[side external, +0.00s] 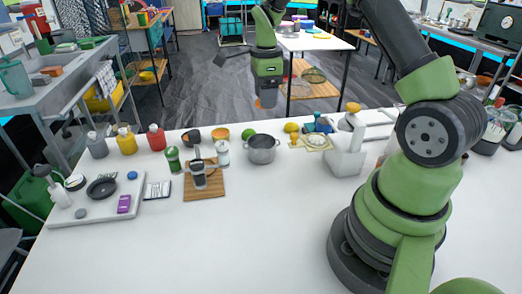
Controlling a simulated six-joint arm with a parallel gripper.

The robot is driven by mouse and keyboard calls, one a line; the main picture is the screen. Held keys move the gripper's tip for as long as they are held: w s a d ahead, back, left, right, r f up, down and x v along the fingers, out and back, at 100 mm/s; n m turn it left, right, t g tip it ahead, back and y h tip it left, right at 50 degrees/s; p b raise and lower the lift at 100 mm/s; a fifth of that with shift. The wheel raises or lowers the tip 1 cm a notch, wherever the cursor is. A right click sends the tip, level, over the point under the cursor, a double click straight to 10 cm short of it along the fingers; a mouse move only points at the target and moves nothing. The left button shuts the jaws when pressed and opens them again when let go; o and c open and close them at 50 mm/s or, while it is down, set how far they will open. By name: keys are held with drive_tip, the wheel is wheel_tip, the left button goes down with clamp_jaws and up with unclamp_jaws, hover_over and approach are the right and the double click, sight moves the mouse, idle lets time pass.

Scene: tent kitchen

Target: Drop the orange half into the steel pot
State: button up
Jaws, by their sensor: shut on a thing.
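The steel pot (262,150) stands upright on the white table near its far edge, its open top facing up. My gripper (267,100) points down, high above and beyond the pot in the picture, clear of it. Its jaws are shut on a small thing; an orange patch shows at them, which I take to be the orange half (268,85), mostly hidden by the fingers. Another round orange fruit (220,134) lies on the table left of the pot; I cannot tell if it is whole or cut.
A lime (248,133) lies behind the pot, a lemon (291,127) to its right. A white can (223,154) and a wooden board (204,186) with a dark cup are on its left. A white appliance (347,150) stands right. The table's front middle is clear.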

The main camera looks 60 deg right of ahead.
drive_tip(key=shift+f, duration=2.3)
drive_tip(key=o, duration=0.9)
drive_tip(key=shift+c, duration=0.2)
drive_tip(key=shift+r, duration=0.1)
wheel_tip(320, 180, up, 10)
drive_tip(key=shift+f, duration=0.15)
